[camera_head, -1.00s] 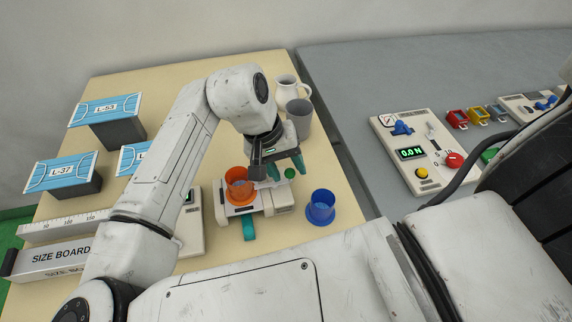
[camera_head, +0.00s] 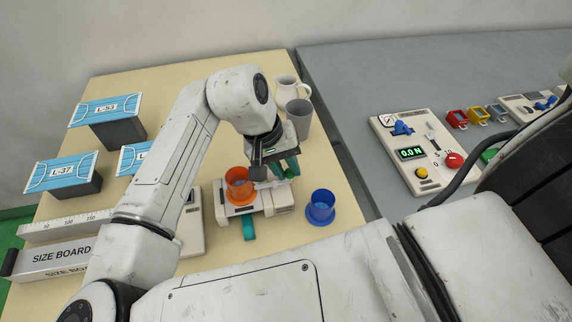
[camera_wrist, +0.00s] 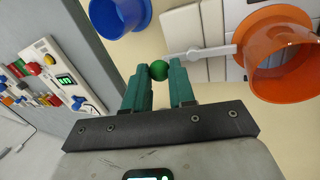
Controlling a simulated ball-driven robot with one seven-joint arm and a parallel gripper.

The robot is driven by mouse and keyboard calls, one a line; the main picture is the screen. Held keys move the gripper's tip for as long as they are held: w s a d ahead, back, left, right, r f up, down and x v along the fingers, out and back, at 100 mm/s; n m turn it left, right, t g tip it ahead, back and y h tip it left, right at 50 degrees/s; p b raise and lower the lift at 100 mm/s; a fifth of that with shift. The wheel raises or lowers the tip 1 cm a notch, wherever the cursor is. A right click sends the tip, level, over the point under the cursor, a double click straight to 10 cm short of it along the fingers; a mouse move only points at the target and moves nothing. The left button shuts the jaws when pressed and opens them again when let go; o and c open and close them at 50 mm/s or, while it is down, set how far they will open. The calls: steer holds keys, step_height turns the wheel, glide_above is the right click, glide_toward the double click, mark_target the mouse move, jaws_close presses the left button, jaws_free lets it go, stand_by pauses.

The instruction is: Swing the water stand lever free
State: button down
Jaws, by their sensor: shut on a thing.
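The water stand (camera_head: 270,203) is a pale block on the beige table, with an orange cup (camera_head: 239,187) on it. In the wrist view the orange cup (camera_wrist: 265,80) is at the upper right. A thin pale lever (camera_wrist: 208,51) runs left from beside the cup to a green ball knob (camera_wrist: 159,70). My gripper (camera_wrist: 159,74) is shut on the knob, with one teal finger on each side. In the head view my gripper (camera_head: 287,170) is at the stand's right back side, and its fingers mostly hide the knob.
A blue cup (camera_head: 320,208) stands just right of the stand. A grey cup (camera_head: 299,117) and a white jug (camera_head: 289,88) stand behind my gripper. A control panel (camera_head: 413,153) is on the grey table to the right. Mask boxes (camera_head: 106,111) stand at left.

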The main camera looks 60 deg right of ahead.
steer(key=shift+r, duration=0.1)
steer(key=n+p, duration=0.2)
steer(key=n+h+p, duration=0.1)
steer(key=shift+w+d+r+n+t, duration=0.15)
steer(key=shift+w+d+n+t, duration=0.15)
steer(key=shift+n+t, duration=0.1)
steer(key=n+p, duration=0.1)
steer(key=n, duration=0.1)
steer(key=w+n+t+p, duration=0.1)
steer(key=n, duration=0.1)
steer(key=shift+d+h, duration=0.2)
steer(key=shift+h, duration=0.2)
steer(key=n+t, duration=0.1)
steer(key=n, duration=0.1)
steer(key=w+n, duration=0.1)
steer(key=n, duration=0.2)
steer(key=shift+f+t, duration=0.2)
steer(key=shift+t, duration=0.2)
steer(key=shift+w+a+n+t+b, duration=0.1)
steer(key=shift+w+n+t+b, duration=0.15)
steer(key=shift+n, duration=0.6)
steer(key=shift+w+a+n+t+b, duration=0.15)
steer(key=shift+n+t, duration=0.2)
steer(key=shift+n, duration=0.45)
steer(key=shift+w+a+n+t+b, duration=0.1)
steer(key=shift+w+n+t+b, duration=0.15)
steer(key=shift+n, duration=0.6)
steer(key=c, duration=1)
jaws_free()
steer(key=shift+s, duration=0.1)
